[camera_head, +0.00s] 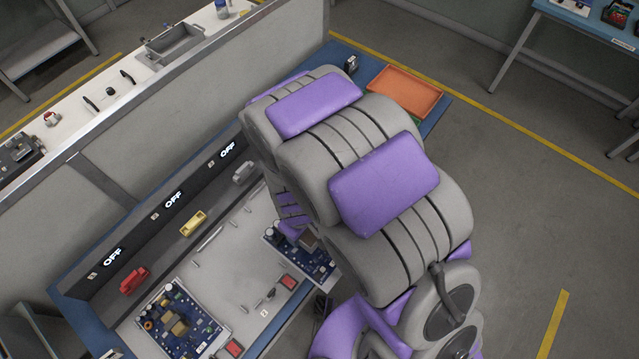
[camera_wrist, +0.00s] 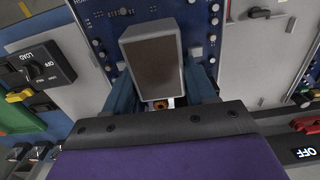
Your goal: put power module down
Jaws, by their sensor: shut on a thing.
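The power module, a blue circuit board (camera_wrist: 205,25) with a grey box-shaped block (camera_wrist: 152,60) on it, fills the top middle of the wrist view. My gripper (camera_wrist: 163,88) is shut on this block, one finger on each side. In the head view the module (camera_head: 308,262) shows just left of my arm, over the white work panel (camera_head: 235,265), partly hidden by the arm. I cannot tell whether it touches the panel. My gripper is mostly hidden behind my arm there.
Another blue board (camera_head: 180,322) lies at the panel's lower left. Red (camera_head: 133,281), yellow (camera_head: 193,223) and grey (camera_head: 243,172) connectors line the back rail, below OFF displays. Red buttons (camera_head: 289,282) sit near the front. An orange tray (camera_head: 404,90) lies at the table's far end.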

